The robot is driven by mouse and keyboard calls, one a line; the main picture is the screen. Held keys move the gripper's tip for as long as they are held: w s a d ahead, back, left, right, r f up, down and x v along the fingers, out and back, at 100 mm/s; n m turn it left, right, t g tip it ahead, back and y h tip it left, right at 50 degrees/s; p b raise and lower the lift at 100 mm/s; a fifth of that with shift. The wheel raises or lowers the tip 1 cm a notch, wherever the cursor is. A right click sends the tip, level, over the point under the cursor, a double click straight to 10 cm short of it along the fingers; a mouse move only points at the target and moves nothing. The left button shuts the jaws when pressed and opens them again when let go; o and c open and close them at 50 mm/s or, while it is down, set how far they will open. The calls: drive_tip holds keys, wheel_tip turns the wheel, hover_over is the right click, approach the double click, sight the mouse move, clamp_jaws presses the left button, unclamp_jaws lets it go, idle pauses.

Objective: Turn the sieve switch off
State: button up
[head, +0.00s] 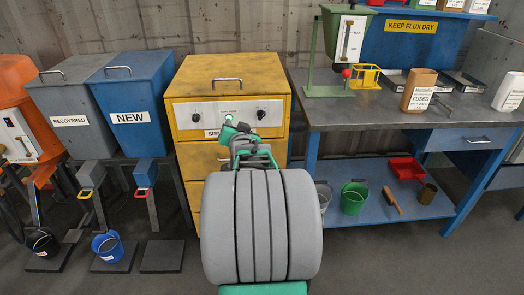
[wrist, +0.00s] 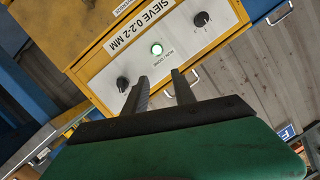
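The yellow sieve cabinet (head: 230,75) stands at the centre of the head view. Its pale front panel bears a left knob (head: 195,117) and a right knob (head: 261,114), both black. A round green light (wrist: 156,49) glows between one black knob (wrist: 122,84) and the other black knob (wrist: 202,19). My gripper (wrist: 160,76) is open and empty, its two grey fingers apart in front of the panel. Contact with a knob cannot be told. My arm hides the cabinet's lower front in the head view.
Left of the cabinet stand the blue "NEW" bin (head: 138,110) and the grey "RECOVERED" bin (head: 72,118).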

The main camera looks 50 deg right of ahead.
sight(262, 116)
drive_tip(key=s+d+f+m+h+b, duration=0.25)
drive_tip(key=s+d+f, duration=0.2)
drive_tip(key=d, duration=0.35)
drive_tip(key=shift+h, duration=0.45)
drive_tip(key=x, duration=0.6)
drive_tip(key=shift+s+d+r, duration=0.1)
drive_tip(key=shift+d+r, duration=0.2)
drive_tip(key=shift+r, duration=0.1)
drive_tip(key=shift+w+d, duration=0.25)
drive_tip(key=shift+c, duration=0.2)
clamp_jaws()
drive_tip(key=shift+r, duration=0.1)
